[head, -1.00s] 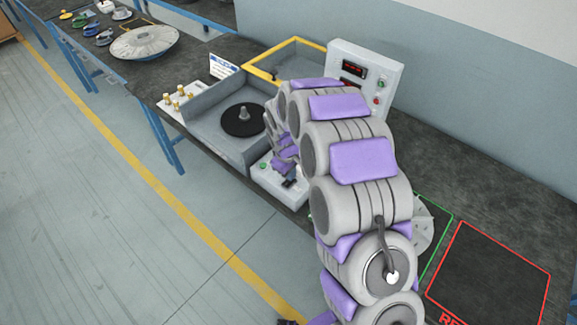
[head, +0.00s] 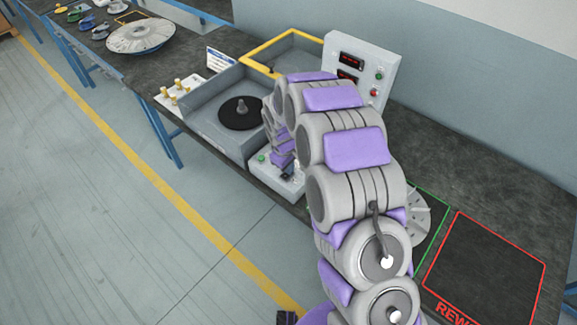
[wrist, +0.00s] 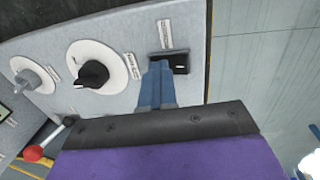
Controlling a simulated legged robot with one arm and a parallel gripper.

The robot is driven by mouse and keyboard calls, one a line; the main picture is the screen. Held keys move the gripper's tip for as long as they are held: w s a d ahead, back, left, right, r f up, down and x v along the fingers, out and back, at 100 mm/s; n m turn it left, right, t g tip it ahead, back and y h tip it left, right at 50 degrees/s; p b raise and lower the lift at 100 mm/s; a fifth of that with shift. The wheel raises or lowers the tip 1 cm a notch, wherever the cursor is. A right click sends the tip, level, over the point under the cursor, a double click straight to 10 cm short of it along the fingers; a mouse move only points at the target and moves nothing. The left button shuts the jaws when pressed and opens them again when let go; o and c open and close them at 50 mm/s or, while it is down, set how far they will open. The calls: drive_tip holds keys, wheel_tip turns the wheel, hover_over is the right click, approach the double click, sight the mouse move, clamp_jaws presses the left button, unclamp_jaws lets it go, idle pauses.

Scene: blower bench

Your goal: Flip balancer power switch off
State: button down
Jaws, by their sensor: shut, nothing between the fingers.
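The balancer (head: 215,120) is a grey open-topped housing with a black disc and spindle. Its control panel (head: 268,172) sits at the front, partly hidden by my arm. In the wrist view, a black rocker power switch (wrist: 172,61) is set at the right end of the grey panel, beside a small label. My gripper (wrist: 157,70) is shut and empty, its blue fingertips over or against the lower left part of the switch. I cannot tell whether they touch, nor which way the rocker is tipped. In the head view my arm hides the fingertips.
A black knob (wrist: 93,74) and a grey knob (wrist: 30,80) stand left of the switch. A red-ball lever (wrist: 34,153) is at lower left. A display box (head: 362,60) with red readouts stands behind. A slotted wheel (head: 417,215) lies right of my arm, near a red-outlined area (head: 485,270).

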drive_tip(key=shift+s+f, duration=0.15)
drive_tip(key=shift+s, duration=0.15)
drive_tip(key=shift+s+a, duration=0.2)
drive_tip(key=shift+s, duration=0.2)
drive_tip(key=shift+a, duration=0.25)
drive_tip(key=shift+w+a, duration=0.1)
drive_tip(key=shift+a, duration=0.05)
drive_tip(key=shift+r, duration=0.2)
drive_tip(key=shift+r+p, duration=0.45)
drive_tip(key=shift+r, duration=0.15)
wheel_tip(320, 180, up, 12)
drive_tip(key=s+p, duration=0.1)
drive_tip(key=p, duration=0.1)
drive_tip(key=shift+s+a+r+p, duration=0.15)
drive_tip(key=shift+a+r+p, duration=0.1)
drive_tip(key=shift+a+p, duration=0.2)
